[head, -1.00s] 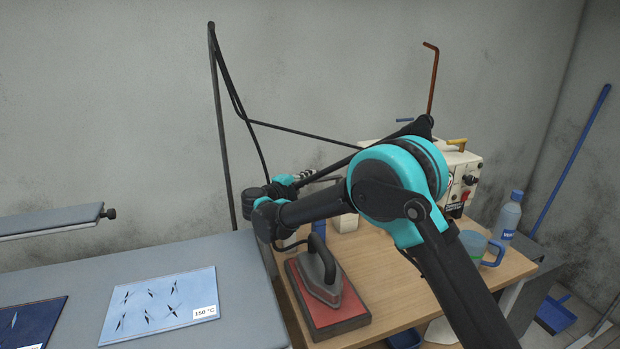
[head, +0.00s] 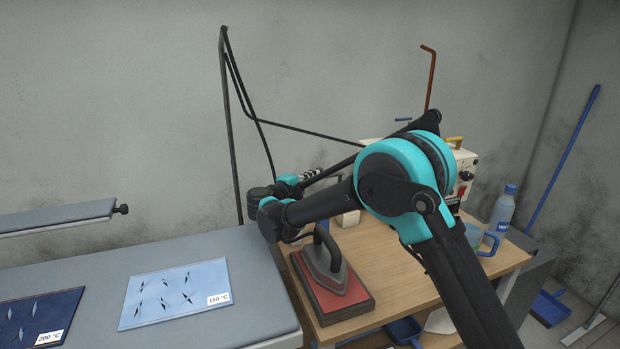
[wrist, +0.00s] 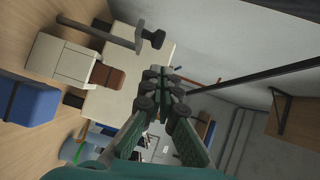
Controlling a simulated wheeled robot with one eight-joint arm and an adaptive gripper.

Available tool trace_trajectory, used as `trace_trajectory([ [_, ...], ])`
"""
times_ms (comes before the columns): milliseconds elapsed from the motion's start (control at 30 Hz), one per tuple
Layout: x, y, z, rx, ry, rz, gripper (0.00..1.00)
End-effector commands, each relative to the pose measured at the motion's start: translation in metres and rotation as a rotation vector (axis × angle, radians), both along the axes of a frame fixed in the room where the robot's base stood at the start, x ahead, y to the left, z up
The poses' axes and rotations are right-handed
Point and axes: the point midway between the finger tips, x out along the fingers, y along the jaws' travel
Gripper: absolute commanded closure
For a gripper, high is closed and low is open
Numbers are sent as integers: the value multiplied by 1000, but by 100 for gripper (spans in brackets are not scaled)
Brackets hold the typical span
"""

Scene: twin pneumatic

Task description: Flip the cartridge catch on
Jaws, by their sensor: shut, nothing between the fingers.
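My gripper (wrist: 165,90) is in the middle of the wrist view, its fingertips together with nothing held. I cannot pick out the cartridge catch with certainty in either view. In the wrist view, turned on its side, a cream box (wrist: 60,65) lies left of the fingers, apart from them.
An iron (head: 325,262) rests on a red pad on the wooden table (head: 395,290). A grey pressing bench (head: 90,265) with blue cloth samples is at the left. A black stand (head: 231,130) carries cables behind.

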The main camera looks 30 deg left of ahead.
Motion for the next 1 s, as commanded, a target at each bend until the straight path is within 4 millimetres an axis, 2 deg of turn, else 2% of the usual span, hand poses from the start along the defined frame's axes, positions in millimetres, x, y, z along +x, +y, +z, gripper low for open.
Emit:
trace_trajectory([
  [500, -68, 52, 2, 0, 0, 3, 100],
  [1000, -73, 55, 3, 0, 1, 0, 100],
])
